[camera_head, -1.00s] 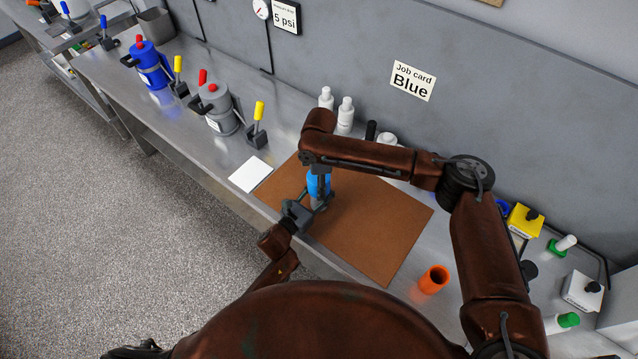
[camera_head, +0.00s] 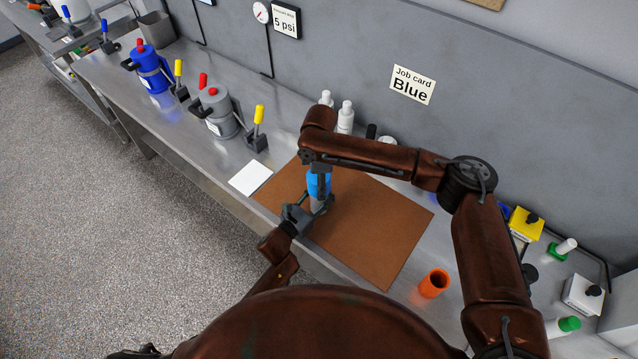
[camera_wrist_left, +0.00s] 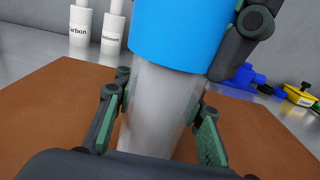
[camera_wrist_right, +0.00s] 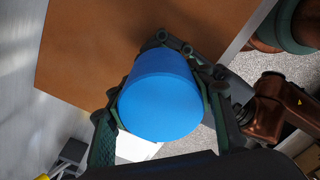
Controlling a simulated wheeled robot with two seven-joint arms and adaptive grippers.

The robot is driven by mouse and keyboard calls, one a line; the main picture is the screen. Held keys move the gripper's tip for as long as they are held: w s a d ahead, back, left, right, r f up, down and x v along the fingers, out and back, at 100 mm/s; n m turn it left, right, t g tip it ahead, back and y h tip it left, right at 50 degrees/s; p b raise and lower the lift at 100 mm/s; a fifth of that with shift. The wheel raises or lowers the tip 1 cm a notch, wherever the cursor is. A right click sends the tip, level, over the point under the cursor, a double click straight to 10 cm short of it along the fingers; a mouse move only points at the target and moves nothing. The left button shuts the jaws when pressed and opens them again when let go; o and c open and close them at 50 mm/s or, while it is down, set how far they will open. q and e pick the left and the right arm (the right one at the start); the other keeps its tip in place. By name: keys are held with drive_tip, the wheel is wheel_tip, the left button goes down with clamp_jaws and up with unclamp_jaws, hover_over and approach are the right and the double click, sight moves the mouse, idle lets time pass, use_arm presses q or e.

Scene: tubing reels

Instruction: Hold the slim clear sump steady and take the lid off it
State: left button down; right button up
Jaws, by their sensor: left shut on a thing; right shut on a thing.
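The slim clear sump (camera_wrist_left: 160,110) stands upright on the brown mat, its body looking greyish. The bright blue lid (camera_wrist_left: 185,38) sits over its top; no gap shows between them. In the head view the lid (camera_head: 319,184) is partly hidden by my right arm. My left gripper (camera_head: 312,207) is shut around the sump's body below the lid, one finger on each side in the left wrist view. My right gripper (camera_wrist_right: 160,100) reaches down from above and is shut on the lid, its fingers on both sides. The inside of the sump is hidden.
The brown mat (camera_head: 375,235) is otherwise clear. An orange cup (camera_head: 433,283) stands right of it, a white card (camera_head: 250,178) left. White bottles (camera_head: 345,117) stand behind. Grey (camera_head: 217,112) and blue (camera_head: 150,70) canisters and yellow-handled levers stand farther left. A wall card reads "Job card Blue" (camera_head: 411,85).

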sight(313, 203)
use_arm(q)
drive_tip(key=shift+r, duration=0.1)
use_arm(e)
drive_tip(key=shift+r, duration=2.05)
use_arm(q)
drive_tip(key=c, duration=1.2)
unclamp_jaws()
drive_tip(key=v, duration=1.2)
drive_tip(key=shift+w, duration=0.1)
